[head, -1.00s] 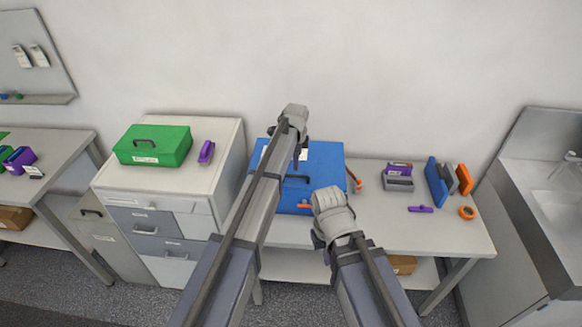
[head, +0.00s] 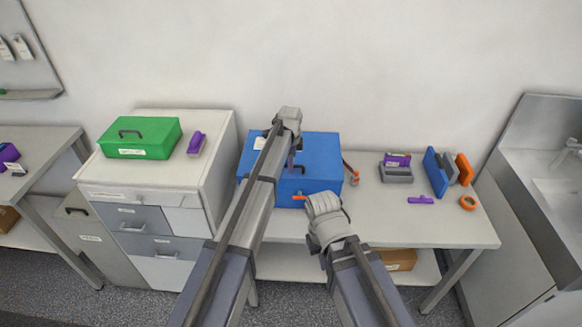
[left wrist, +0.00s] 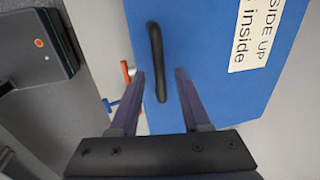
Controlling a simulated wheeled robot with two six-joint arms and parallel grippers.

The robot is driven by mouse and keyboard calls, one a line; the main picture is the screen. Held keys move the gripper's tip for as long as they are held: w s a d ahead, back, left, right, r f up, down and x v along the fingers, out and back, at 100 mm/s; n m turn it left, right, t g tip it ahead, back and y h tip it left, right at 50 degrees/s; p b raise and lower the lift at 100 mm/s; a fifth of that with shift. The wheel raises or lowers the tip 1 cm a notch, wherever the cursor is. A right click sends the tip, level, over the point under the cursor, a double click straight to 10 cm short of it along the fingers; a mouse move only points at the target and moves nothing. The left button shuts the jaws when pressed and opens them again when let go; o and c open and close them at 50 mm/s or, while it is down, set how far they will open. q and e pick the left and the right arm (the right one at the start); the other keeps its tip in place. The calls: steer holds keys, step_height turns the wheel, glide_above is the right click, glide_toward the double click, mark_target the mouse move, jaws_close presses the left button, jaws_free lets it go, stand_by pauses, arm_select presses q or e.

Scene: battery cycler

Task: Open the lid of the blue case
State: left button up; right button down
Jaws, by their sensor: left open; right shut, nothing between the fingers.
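The blue case (head: 322,153) stands on the bench with its lid closed, partly hidden behind my left arm. In the left wrist view its blue top (left wrist: 205,30) carries a white printed label (left wrist: 258,35) and a black handle (left wrist: 157,60). My left gripper (head: 292,160) is open over the case. In the left wrist view its two fingers (left wrist: 160,85) stand on either side of the handle's end, not closed on it. My right gripper (head: 315,200) is shut and empty at the front of the case; its fingertips are hard to make out.
A green case (head: 140,138) and a purple tool (head: 196,142) sit on the drawer cabinet at left. Right of the blue case are a grey block (head: 397,175), blue and orange upright pieces (head: 434,172) and an orange ring (head: 467,202). The bench front right is clear.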

arm_select(q)
jaws_close()
stand_by(0.3)
stand_by(1.1)
